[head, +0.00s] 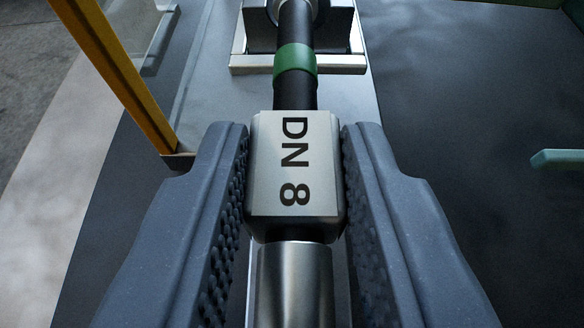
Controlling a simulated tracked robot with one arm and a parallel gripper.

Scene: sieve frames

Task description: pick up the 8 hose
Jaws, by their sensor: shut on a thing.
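The 8 hose shows in the head view as a metal fitting (294,212) marked "DN 8", with a black hose (295,92) running up from it. A green band (295,60) circles the black hose. My gripper (295,165) is shut on the fitting, one ridged grey finger at each side. Below the block, a round metal end (295,285) of the fitting runs toward the bottom edge. The far end of the hose meets a metal holder (335,30) at the top. I cannot tell whether the hose is seated in it.
A yellow post (122,75) slants down at the left, close to my left finger. A pale green bar (560,158) juts in at the right edge. The dark grey surface (460,110) at the right is otherwise bare.

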